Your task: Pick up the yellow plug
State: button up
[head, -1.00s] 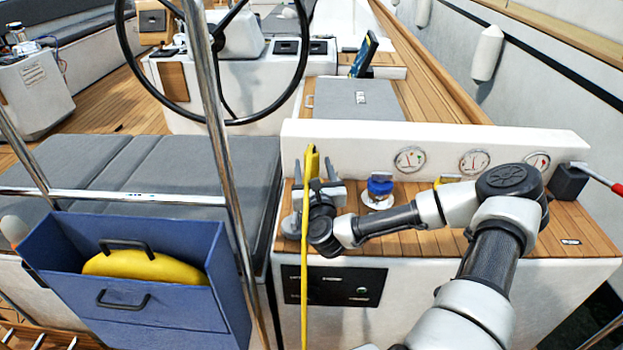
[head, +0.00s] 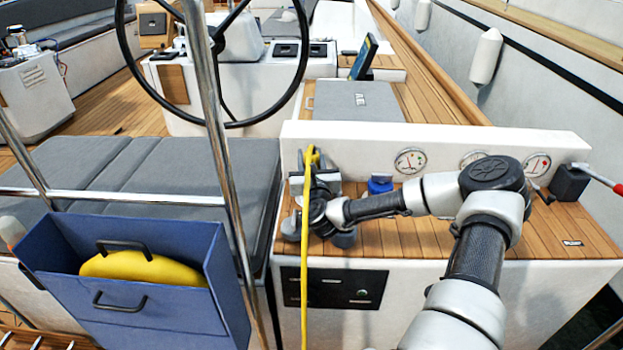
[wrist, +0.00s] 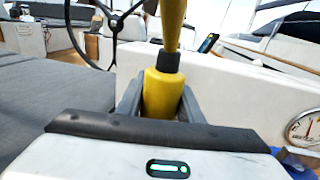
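The yellow plug (wrist: 163,95) stands upright in the middle of the wrist view, with a black ring near its top and a yellow part above it. My gripper (wrist: 161,108) has its grey fingers close against both sides of it and looks shut on it. The plug's lower end is hidden behind the gripper body. In the head view my gripper (head: 315,180) is above the left end of the teak-topped locker. There the yellow plug (head: 312,157) shows only as a small yellow piece, with a yellow cable hanging down past my gripper.
A white coaming with round gauges (head: 410,161) runs behind my gripper. A blue-topped fitting (head: 380,184) stands right of it. A steel rail (head: 217,150) and a blue bin (head: 150,302) holding a yellow object are at the left. A red-handled lever (head: 606,183) is at right.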

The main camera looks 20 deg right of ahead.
jog(key=c, duration=0.5)
notch_tip(320, 180, up, 13)
jog(key=p, duration=0.4)
jog(key=shift+c, duration=0.2)
